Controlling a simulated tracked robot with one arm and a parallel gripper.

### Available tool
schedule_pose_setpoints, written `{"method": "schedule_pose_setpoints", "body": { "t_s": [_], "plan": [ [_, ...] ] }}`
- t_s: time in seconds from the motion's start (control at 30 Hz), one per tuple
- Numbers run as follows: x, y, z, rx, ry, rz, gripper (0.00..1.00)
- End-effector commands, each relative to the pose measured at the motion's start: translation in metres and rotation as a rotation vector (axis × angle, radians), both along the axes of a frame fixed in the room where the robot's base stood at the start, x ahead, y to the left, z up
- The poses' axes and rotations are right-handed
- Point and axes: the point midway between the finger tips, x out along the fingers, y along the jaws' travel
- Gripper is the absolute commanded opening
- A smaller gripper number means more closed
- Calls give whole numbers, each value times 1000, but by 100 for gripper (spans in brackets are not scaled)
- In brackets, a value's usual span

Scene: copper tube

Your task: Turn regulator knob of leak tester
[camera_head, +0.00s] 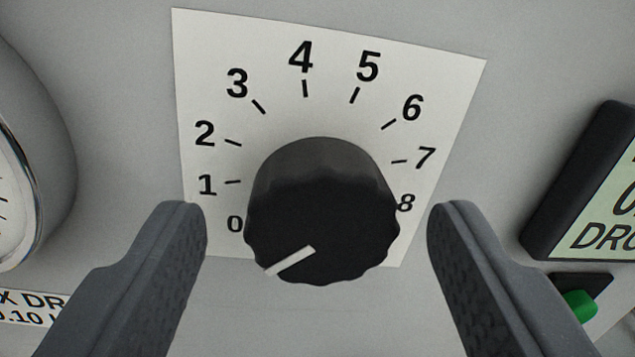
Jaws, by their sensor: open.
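The regulator knob (320,210) is black with a scalloped edge and stands out from the middle of a white dial plate (215,60). The plate is marked 0 to 8 around the knob. The knob's white pointer line aims to the lower left, below the 0 mark. My gripper (318,225) is open, with one dark grey finger on the left and one on the right of the knob. A gap shows between each finger and the knob. The right finger is close to the 8, and the left finger is close to the 0.
A round gauge (45,150) is cut off at the left edge. A dark-framed display (590,190) with partly visible text is at the right. A green button (579,306) sits below it. A printed label (30,307) is at the lower left. The panel around the plate is plain grey.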

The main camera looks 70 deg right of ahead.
Motion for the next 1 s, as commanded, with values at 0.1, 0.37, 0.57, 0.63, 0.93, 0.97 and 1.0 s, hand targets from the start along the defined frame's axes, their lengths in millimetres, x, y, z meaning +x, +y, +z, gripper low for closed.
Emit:
{"method": "schedule_pose_setpoints", "body": {
  "t_s": [0.1,0.37,0.57,0.63,0.93,0.97,1.0],
  "plan": [
    [2,-5,0,0,1,0,60],
    [3,-5,0,-1,0,2,60],
    [3,-5,0,-1,0,2,16],
    [3,-5,0,-1,0,2,16],
    [3,-4,0,19,-39,4,16],
    [3,-4,0,24,-49,4,16],
    [3,-4,0,33,-66,3,16]
  ]
}}
